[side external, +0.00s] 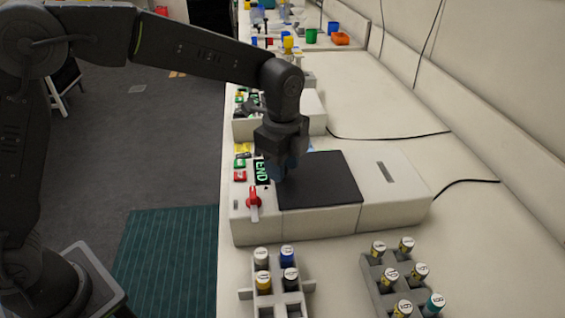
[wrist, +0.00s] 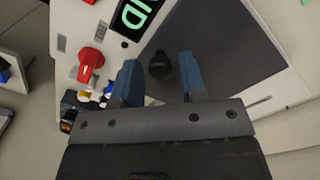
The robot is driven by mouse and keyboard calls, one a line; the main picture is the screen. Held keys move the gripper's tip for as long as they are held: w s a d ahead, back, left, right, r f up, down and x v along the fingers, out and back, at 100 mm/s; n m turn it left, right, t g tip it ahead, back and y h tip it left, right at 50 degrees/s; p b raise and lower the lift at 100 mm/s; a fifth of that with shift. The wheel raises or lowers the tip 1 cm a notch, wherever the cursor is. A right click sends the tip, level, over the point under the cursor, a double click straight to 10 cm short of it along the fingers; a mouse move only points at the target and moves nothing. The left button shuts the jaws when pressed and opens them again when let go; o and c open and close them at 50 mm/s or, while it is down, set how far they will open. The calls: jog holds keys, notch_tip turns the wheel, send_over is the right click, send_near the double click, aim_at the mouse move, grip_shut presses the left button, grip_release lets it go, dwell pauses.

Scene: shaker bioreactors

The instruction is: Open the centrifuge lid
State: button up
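The centrifuge (side external: 385,205) is a white box on the bench. Its dark flat lid (side external: 325,180) lies shut on top, and the lid also fills much of the wrist view (wrist: 215,60). A small dark round knob (wrist: 159,66) stands near one edge of the lid. My gripper hides the knob in the side view.
A red switch (side external: 253,200) and a green-lettered display (side external: 262,171) sit on the centrifuge's left part. A rack with several capped tubes (side external: 245,294) stands in front, and another (side external: 371,270) stands to the right. Another white device (side external: 311,115) is behind.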

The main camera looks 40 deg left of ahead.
grip_shut()
jog(key=shift+w+d, duration=5.6)
jog(key=shift+o, duration=1.2)
grip_release()
